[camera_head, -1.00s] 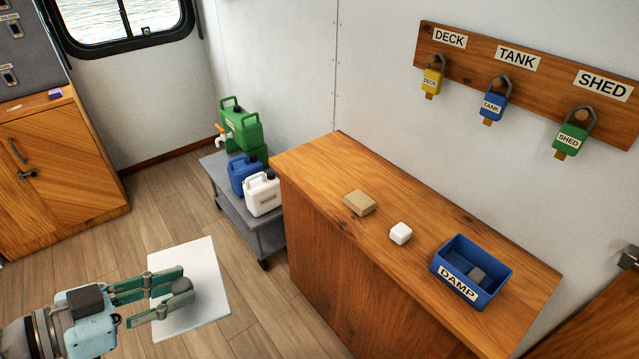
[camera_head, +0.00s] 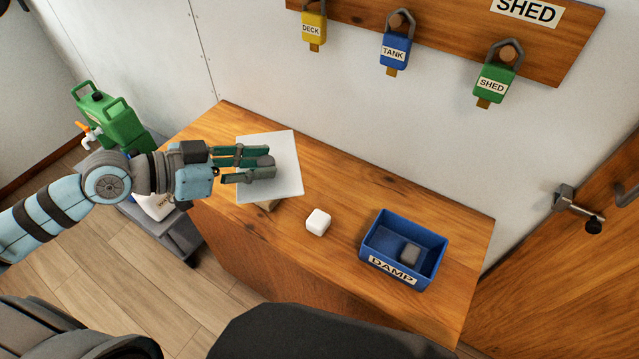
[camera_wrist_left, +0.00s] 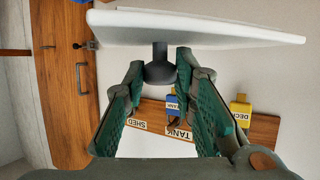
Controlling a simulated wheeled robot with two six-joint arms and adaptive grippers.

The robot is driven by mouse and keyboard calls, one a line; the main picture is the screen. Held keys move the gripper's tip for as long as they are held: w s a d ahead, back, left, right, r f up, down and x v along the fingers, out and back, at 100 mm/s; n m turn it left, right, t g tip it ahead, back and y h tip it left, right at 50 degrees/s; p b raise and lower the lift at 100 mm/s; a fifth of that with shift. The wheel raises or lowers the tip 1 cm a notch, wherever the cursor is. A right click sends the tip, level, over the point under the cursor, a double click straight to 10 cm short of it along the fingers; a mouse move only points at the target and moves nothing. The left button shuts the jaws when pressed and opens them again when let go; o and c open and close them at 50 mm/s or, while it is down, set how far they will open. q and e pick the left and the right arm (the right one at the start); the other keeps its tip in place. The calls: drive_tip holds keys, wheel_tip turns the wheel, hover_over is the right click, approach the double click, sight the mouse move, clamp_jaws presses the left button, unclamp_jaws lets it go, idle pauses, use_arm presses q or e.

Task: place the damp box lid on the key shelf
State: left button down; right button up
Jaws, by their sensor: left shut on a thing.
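The damp box lid (camera_head: 284,183) is a thin white plate with a grey knob. My left gripper (camera_head: 267,167) is shut on the knob, with the lid over the left part of the wooden counter (camera_head: 340,190). The wrist view shows the knob (camera_wrist_left: 159,72) between the green fingertips and the white lid (camera_wrist_left: 200,22) beyond it. The open blue box (camera_head: 432,268) labelled DAMP stands on the counter's right part, with a small grey block (camera_head: 410,253) inside. A wooden key board (camera_head: 450,32) hangs on the wall above. My right gripper is not in view.
A white cube (camera_head: 318,222) stands between lid and box. Yellow (camera_head: 313,27), blue (camera_head: 395,52) and green (camera_head: 494,83) padlock-shaped tags hang above. Bare counter lies behind the cube.

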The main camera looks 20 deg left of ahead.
sight(255, 138)
use_arm(q)
drive_tip(key=w+a+n+y+b, duration=0.1)
drive_tip(key=w+a, duration=0.1)
drive_tip(key=w+a+f+n+t+y+b, duration=0.1)
drive_tip(key=w+a, duration=0.1)
drive_tip(key=w+a+f+n+t+b, duration=0.1)
drive_tip(key=w+a, duration=0.1)
drive_tip(key=shift+w+a+y, duration=0.2)
drive_tip(key=shift+a+y, duration=0.15)
drive_tip(key=shift+y, duration=0.05)
drive_tip(key=w+a+n+t+y+b, duration=0.2)
drive_tip(key=w+a+n+y+b, duration=0.3)
drive_tip(key=w+a+n+y, duration=0.45)
drive_tip(key=f+m+b, duration=0.1)
drive_tip(key=f, duration=0.5)
drive_tip(key=s+a+f+m+h+b, duration=0.1)
drive_tip(key=f, duration=0.6)
drive_tip(key=f+m+h+b, duration=0.1)
drive_tip(key=f+b, duration=0.1)
drive_tip(key=f, duration=0.4)
drive_tip(key=shift+s+a+f, duration=0.2)
drive_tip(key=shift+s+a, duration=0.1)
drive_tip(key=shift+s, duration=0.05)
drive_tip(key=c, duration=1.8)
unclamp_jaws()
drive_tip(key=o, duration=0.5)
